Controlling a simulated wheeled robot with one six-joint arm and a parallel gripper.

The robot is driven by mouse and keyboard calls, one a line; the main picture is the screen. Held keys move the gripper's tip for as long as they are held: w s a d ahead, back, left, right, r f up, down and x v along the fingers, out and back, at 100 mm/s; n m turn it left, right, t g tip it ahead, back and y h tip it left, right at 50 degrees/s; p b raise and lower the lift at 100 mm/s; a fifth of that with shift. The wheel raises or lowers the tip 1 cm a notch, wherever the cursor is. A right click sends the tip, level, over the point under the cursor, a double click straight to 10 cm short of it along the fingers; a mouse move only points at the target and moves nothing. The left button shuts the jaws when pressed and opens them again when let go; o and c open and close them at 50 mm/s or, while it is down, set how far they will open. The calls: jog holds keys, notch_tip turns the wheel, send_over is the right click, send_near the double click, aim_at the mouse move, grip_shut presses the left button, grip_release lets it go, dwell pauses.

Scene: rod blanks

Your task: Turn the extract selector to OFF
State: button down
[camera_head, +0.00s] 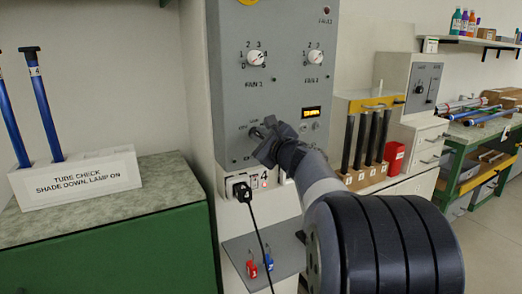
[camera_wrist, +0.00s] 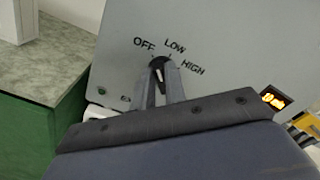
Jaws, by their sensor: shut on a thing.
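The extract selector (camera_wrist: 158,63) is a dark knob on the grey panel. In the wrist view the labels OFF, LOW and HIGH stand around it from left to right. My gripper (camera_wrist: 161,72) is shut on the knob, with one finger on each side. A pale mark shows on the knob between the fingers, but I cannot tell for sure which label it points to. In the head view my gripper (camera_head: 266,132) is at the lower left of the panel and hides most of the selector.
The grey panel (camera_head: 285,100) also carries two fan dials and a lit amber display (camera_head: 311,112). A black plug (camera_head: 242,190) with a hanging cord is just below my gripper. Dark rods (camera_head: 361,140) stand in a block at right. A green cabinet (camera_head: 110,250) is at left.

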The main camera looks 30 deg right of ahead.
jog(key=shift+f+n+b, duration=0.2)
jog(key=shift+n+b, duration=1.3)
jog(key=c, duration=1.4)
grip_release()
jog(key=shift+c, duration=0.2)
jog(key=s, duration=1)
jog(key=shift+s, duration=0.4)
jog(key=shift+d, duration=0.1)
